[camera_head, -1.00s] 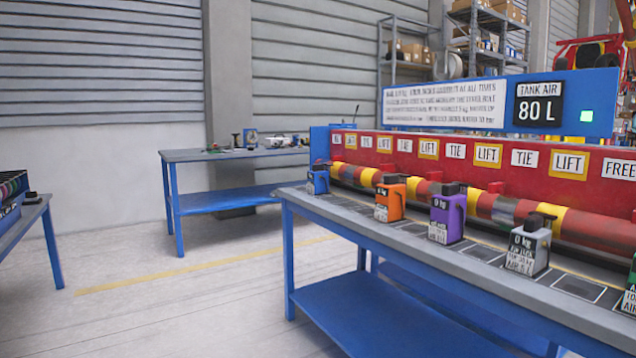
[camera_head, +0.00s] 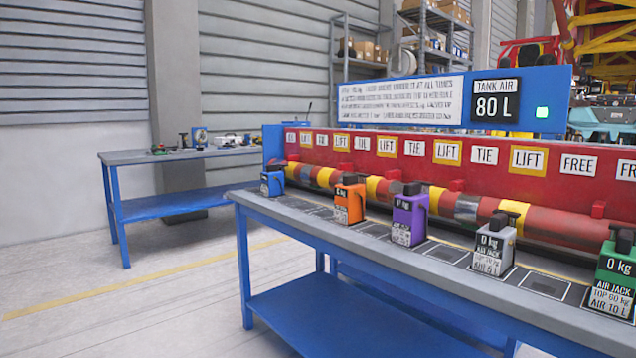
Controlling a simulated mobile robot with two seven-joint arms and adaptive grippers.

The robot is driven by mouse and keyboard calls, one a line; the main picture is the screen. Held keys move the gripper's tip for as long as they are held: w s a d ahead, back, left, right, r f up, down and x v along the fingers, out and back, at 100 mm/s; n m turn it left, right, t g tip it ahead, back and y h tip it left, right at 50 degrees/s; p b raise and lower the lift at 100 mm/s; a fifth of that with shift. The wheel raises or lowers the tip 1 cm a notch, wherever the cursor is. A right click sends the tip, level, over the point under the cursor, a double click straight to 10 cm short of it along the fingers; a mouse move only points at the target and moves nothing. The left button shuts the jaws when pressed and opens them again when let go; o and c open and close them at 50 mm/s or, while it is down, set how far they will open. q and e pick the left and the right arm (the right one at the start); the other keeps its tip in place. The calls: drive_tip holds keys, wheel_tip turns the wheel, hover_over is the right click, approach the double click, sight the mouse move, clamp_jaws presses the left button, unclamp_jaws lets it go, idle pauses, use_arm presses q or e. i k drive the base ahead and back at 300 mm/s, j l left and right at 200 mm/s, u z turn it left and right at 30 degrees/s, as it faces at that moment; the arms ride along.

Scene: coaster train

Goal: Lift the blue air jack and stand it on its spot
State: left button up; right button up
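The blue air jack (camera_head: 272,181) is small and stands upright at the far left end of the long blue-framed bench (camera_head: 262,203), close to the red panel. Its label is too small to read. Dark square spots (camera_head: 545,284) are marked in a row along the grey bench top. I cannot tell which spot belongs to the blue jack. Neither of my grippers shows in the head view.
An orange jack (camera_head: 349,202), a purple jack (camera_head: 408,217), a grey jack (camera_head: 492,247) and a green jack (camera_head: 615,274) stand along the bench. Behind them runs a red and yellow roller (camera_head: 465,206) under a red panel. A second table (camera_head: 150,157) stands back left. Floor at left is clear.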

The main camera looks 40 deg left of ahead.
sight(273, 180)
drive_tip(key=i+j+z, duration=0.2)
drive_tip(key=j, duration=0.35)
drive_tip(key=j+z, duration=0.25)
drive_tip(key=j, duration=0.3)
drive_tip(key=j+z, duration=0.1)
drive_tip(key=j, duration=1.05)
